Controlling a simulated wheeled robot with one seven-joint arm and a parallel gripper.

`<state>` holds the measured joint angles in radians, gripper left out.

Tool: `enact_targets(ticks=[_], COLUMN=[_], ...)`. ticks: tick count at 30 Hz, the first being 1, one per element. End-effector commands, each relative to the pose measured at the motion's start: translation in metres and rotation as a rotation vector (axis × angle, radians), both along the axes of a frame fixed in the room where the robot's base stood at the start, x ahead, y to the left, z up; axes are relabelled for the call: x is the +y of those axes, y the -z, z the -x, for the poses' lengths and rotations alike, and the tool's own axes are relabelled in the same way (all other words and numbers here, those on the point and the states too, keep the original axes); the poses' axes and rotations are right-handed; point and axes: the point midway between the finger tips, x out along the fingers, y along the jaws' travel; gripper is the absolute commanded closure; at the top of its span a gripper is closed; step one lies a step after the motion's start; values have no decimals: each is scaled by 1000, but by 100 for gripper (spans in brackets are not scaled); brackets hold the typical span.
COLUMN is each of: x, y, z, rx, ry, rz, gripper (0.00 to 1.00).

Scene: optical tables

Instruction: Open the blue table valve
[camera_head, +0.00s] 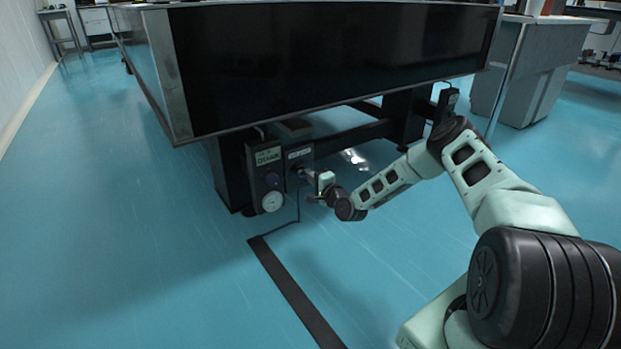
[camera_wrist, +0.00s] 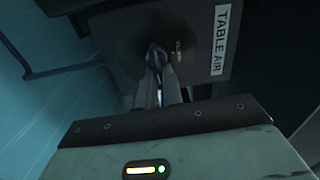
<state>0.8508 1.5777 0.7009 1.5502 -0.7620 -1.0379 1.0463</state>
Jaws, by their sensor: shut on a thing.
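The blue valve handle (camera_wrist: 155,55) shows in the wrist view, on the dark face of a box labelled TABLE AIR (camera_wrist: 196,67). My gripper (camera_wrist: 158,75) is shut on the blue handle, with a finger on each side of it. In the head view my gripper (camera_head: 308,184) reaches the front of the same dark box (camera_head: 298,164) under the table's near corner. The handle is too small and too covered to make out there. How far the handle is turned is hard to tell.
A second dark box with a label and a round gauge (camera_head: 272,201) stands just left. The large optical table (camera_head: 330,60) overhangs both boxes. A black floor strip (camera_head: 290,290) runs toward me. A blue tube (camera_wrist: 65,70) runs left of the valve. The floor at left is clear.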

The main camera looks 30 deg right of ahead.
Motion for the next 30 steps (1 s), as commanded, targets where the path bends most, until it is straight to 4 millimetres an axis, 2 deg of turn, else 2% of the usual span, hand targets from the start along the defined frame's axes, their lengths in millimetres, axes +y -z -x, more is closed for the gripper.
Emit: enact_targets(ticks=[20, 21, 23, 30], x=[0, 0, 0, 0], y=[3, 3, 3, 2], z=[1, 1, 1, 1], rx=[6, 6, 6, 4], ry=[-1, -1, -1, 0], rz=[-64, -64, -64, -62], gripper=[100, 87, 71, 71])
